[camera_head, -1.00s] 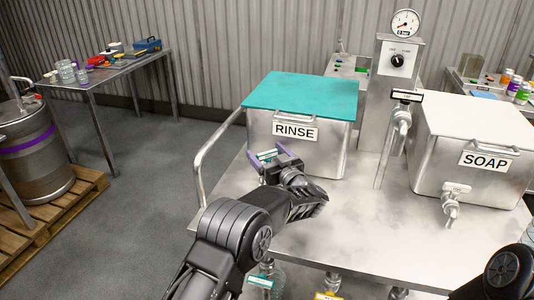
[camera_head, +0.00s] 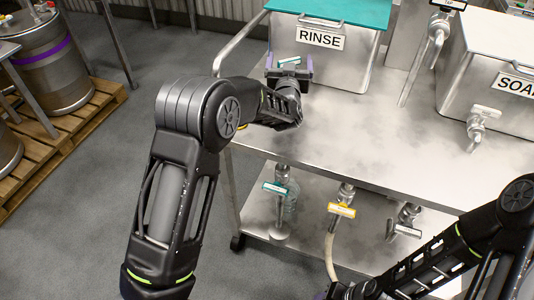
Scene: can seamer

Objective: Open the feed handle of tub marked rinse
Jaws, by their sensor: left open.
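The steel tub marked RINSE (camera_head: 362,55), with a teal lid (camera_head: 345,10), stands at the back of the steel table. Its feed handle (camera_head: 289,62), a small bar marked teal and white, shows low on the front, left of the label. My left gripper (camera_head: 289,70) is open right in front of the tub, its purple-edged fingers around or just before the handle. Contact cannot be told, and the gripper hides the valve body. My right gripper (camera_head: 335,293) is at the bottom edge, mostly cut off; its jaws cannot be made out.
The SOAP tub (camera_head: 465,85) with its own tap (camera_head: 477,122) stands at right. A pipe with a valve (camera_head: 436,35) rises between the tubs. The tabletop's middle is clear.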

